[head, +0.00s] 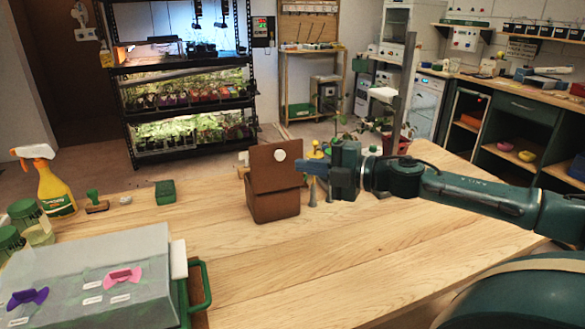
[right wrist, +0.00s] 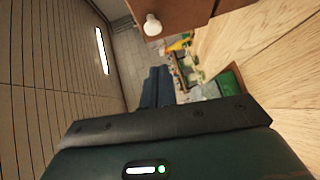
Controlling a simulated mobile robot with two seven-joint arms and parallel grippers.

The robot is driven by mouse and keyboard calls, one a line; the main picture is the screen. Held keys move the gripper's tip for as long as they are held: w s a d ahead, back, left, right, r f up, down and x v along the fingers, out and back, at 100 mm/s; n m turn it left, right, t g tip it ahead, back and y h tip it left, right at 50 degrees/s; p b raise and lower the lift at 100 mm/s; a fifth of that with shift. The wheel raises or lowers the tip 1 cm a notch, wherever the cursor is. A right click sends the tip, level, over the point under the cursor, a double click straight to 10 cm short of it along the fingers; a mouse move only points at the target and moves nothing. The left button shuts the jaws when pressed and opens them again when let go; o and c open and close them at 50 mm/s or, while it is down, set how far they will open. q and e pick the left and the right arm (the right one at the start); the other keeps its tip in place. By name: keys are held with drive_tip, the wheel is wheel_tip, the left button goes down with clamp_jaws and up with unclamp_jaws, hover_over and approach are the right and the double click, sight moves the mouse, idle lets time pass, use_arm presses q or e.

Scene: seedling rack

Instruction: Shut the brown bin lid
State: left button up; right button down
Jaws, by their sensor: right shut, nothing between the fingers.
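The brown bin (head: 274,207) stands on the wooden table in the middle of the head view. Its brown lid (head: 270,175) is raised and stands steeply above the box, with a round white knob (head: 280,155) on the face toward me. My right gripper (head: 309,168) is shut and empty, just right of the lid's edge; I cannot tell if it touches. In the right wrist view, the blue fingers (right wrist: 156,88) are together, and the brown lid (right wrist: 195,10) and white knob (right wrist: 152,25) show at the top. My left gripper is not in view.
A green sponge (head: 165,192), a stamp (head: 96,203) and a yellow spray bottle (head: 56,190) stand to the left. A grey-lidded case (head: 95,270) with a green handle fills the front left. A potted plant (head: 397,140) is behind my right arm. The table's front middle is clear.

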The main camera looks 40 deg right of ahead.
sight(279, 169)
use_arm(q)
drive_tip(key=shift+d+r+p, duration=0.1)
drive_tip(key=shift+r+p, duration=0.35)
drive_tip(key=shift+p, duration=0.55)
use_arm(e)
drive_tip(key=w, duration=0.5)
drive_tip(key=shift+w+f, duration=0.3)
drive_tip(key=shift+w, duration=0.1)
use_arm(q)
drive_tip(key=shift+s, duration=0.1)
